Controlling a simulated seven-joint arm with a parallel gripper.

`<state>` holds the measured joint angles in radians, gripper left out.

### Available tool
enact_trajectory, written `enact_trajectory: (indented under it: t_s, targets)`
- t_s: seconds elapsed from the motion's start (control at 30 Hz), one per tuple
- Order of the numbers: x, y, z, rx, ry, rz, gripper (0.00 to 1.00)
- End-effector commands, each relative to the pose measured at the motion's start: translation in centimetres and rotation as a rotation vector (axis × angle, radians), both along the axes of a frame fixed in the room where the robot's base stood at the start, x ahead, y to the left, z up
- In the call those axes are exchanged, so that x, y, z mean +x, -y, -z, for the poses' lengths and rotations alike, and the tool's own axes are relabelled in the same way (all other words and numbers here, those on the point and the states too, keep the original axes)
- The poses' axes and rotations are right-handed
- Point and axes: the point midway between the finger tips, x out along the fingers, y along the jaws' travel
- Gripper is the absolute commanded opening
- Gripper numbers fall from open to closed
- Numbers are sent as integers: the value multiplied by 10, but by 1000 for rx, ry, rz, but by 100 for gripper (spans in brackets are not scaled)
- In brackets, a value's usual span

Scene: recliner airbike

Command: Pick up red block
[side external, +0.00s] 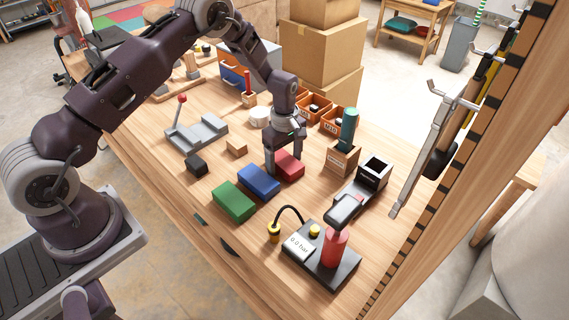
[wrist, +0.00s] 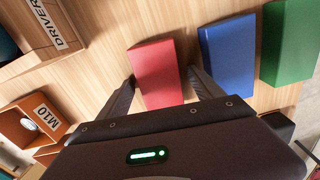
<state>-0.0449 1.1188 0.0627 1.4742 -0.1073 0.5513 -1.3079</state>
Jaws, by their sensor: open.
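The red block (side external: 289,165) lies on the wooden table, behind and to the right of the blue block (side external: 259,181). My gripper (side external: 279,166) is pointed down at the red block and is open. In the wrist view the red block (wrist: 158,73) lies between the two spread fingers of my gripper (wrist: 162,85), one finger on each side of its near part. A gap shows beside the fingers; whether either one touches the block I cannot tell.
A green block (side external: 234,201) lies in front of the blue one. A wooden box (side external: 342,160) with a green-handled tool, a black device (side external: 366,182) and a gauge stand (side external: 318,255) are to the right. A small wooden block (side external: 237,147) and black cube (side external: 196,164) lie left.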

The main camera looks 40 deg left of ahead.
Motion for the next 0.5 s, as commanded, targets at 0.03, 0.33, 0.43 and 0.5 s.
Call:
enact_trajectory:
  t_s: [0.03, 0.33, 0.43, 0.5]
  targets:
    - [0, 0, 0, 0, 0, 0, 76]
    - [0, 0, -1, 0, 0, 1, 33]
    - [0, 0, -1, 0, 0, 1, 14]
    - [0, 0, -1, 0, 0, 1, 6]
